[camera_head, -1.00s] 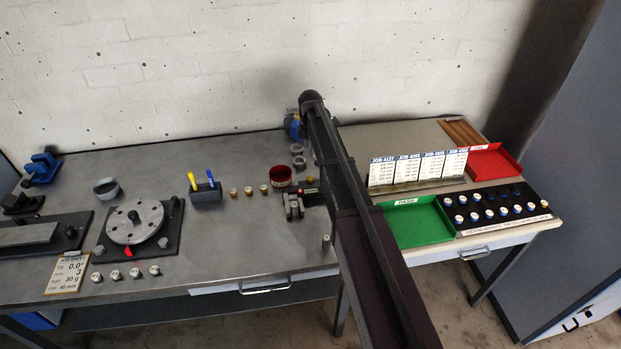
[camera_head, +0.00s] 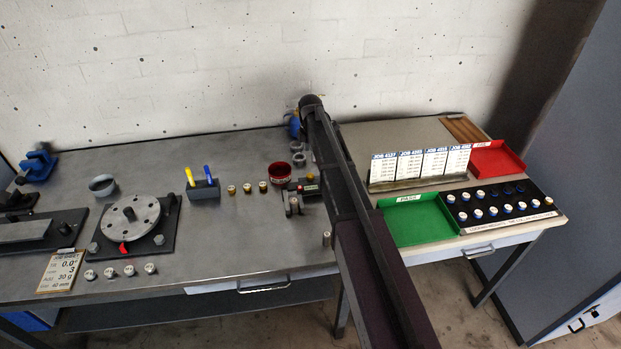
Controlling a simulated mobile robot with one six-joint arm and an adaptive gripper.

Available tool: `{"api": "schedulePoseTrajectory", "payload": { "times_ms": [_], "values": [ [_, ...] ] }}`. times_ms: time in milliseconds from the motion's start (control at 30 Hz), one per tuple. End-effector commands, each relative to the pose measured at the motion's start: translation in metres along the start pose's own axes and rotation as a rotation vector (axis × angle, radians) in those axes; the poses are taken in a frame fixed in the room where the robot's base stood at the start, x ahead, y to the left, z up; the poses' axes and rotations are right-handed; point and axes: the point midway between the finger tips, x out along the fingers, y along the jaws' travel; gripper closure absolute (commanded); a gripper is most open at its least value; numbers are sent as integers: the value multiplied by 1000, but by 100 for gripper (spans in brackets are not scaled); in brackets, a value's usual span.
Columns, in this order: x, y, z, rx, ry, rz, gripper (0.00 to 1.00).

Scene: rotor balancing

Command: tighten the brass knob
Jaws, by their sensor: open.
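A grey rotor disc (camera_head: 119,226) with several holes lies on a dark base plate (camera_head: 166,241), with a red pointer (camera_head: 123,248) at its front edge. Brass-coloured pieces stand in a row at mid-table: left (camera_head: 232,190), middle (camera_head: 248,188) and right (camera_head: 263,187). I cannot tell whether any of them is the brass knob, and no other knob is clearly brass.
A pen holder (camera_head: 204,190) stands behind the rotor's right side. Silver weights (camera_head: 109,272) line the front. A job card (camera_head: 60,272) lies at front left. My arm crosses the middle. The green tray (camera_head: 440,238) and black rack (camera_head: 500,222) are right.

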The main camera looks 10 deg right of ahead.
Motion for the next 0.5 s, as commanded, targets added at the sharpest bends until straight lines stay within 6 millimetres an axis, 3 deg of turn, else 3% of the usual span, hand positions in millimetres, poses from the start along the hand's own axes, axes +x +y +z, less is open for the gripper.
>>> {"api": "schedulePoseTrajectory", "payload": {
  "times_ms": [500],
  "values": [
    [44,0,0,0,1,0,24]
  ]
}}
